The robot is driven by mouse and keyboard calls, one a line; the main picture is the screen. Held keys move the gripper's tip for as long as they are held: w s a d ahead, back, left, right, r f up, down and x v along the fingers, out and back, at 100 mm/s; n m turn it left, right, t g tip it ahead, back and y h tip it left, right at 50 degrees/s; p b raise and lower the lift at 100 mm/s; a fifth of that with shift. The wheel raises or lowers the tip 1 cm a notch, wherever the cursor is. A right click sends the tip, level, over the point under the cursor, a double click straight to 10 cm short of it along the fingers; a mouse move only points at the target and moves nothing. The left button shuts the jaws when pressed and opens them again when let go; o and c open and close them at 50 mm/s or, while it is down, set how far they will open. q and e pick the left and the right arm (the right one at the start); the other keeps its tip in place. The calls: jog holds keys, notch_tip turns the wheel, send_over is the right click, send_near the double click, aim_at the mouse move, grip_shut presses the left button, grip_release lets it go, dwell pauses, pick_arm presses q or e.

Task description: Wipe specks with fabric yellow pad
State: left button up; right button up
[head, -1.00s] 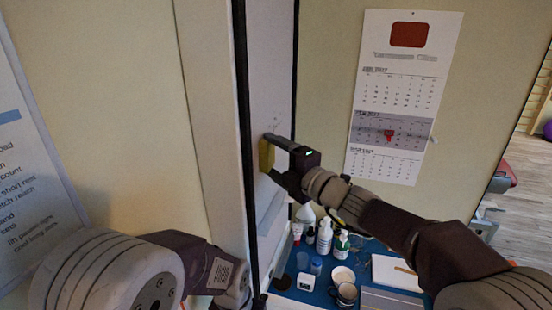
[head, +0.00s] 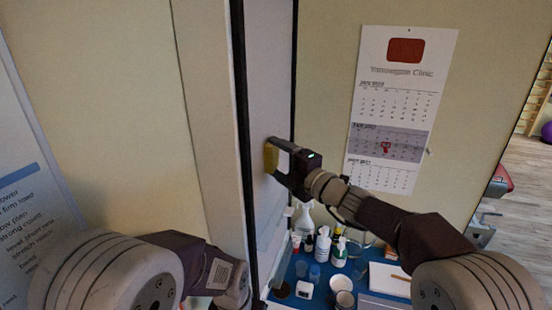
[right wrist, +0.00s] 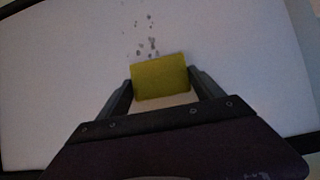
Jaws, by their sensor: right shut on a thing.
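The yellow fabric pad (head: 270,156) is held in my right gripper (head: 277,160), at the white panel with a dark frame (head: 268,90). In the right wrist view the pad (right wrist: 160,78) sits between the two fingers of the right gripper (right wrist: 161,92), which is shut on it. Several dark specks (right wrist: 148,42) lie on the white surface just beyond the pad's far edge. I cannot tell whether the pad touches the surface. The specks are hard to make out in the head view. My left arm shows at the lower left, but its fingers are out of view.
Below, a blue surface (head: 317,272) holds several bottles (head: 323,244), a mug (head: 344,300), a small white device (head: 304,290) and a notepad (head: 388,280). A calendar (head: 400,110) hangs on the wall to the right. A printed poster (head: 35,190) is at the left.

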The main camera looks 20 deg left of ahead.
aim_at(284, 133)
jog(key=shift+w+r+p, duration=0.15)
jog(key=shift+p, duration=0.2)
jog(key=shift+w+p, duration=1.2)
jog(key=shift+w, duration=0.05)
jog(key=w+p, duration=0.8)
jog(key=p, duration=0.1)
jog(key=shift+w+d, duration=0.1)
jog(key=shift+d, duration=0.1)
jog(key=shift+w+f, duration=0.15)
jog(key=shift+f, duration=0.05)
jog(key=shift+w+r+p, duration=0.25)
jog(key=shift+w+p, duration=0.5)
jog(key=shift+p, duration=0.2)
jog(key=shift+w+f, duration=0.2)
jog(key=shift+w, duration=0.95)
